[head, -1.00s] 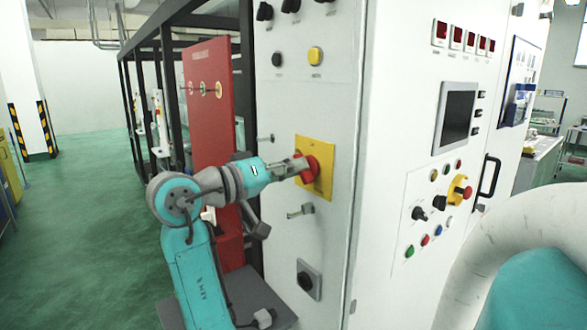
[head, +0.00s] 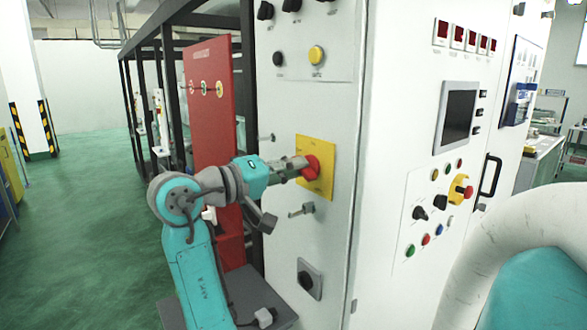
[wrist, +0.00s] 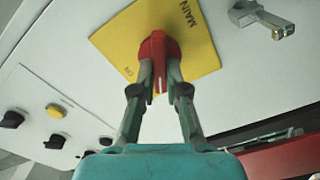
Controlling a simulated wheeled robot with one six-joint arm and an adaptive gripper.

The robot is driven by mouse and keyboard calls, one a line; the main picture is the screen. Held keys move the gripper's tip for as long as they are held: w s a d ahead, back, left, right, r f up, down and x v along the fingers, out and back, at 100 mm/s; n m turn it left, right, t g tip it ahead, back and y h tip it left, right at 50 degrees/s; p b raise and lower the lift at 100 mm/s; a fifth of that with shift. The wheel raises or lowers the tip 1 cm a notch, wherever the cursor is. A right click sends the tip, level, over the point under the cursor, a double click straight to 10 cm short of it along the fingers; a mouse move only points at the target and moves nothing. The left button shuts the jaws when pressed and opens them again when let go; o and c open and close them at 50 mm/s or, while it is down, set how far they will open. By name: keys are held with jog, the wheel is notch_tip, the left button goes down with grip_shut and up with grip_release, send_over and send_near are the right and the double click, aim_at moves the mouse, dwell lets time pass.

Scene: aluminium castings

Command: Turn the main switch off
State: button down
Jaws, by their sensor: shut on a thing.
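The main switch is a red rotary handle (head: 312,168) on a yellow plate (head: 318,186) on the white cabinet's side face. In the wrist view the yellow plate (wrist: 206,52) bears the word MAIN and smaller lettering near its lower corner, and the red handle (wrist: 158,48) points toward my gripper. My gripper (wrist: 159,82) is shut on the red handle, one finger on each side of its grip. In the head view my gripper (head: 298,164) reaches the handle from the left. The fingers hide part of the handle's sides.
A yellow button (head: 316,54) and black knobs are above.

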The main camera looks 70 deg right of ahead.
jog(key=c, duration=1.2)
grip_release()
jog(key=v, duration=1.2)
jog(key=shift+a, duration=0.1)
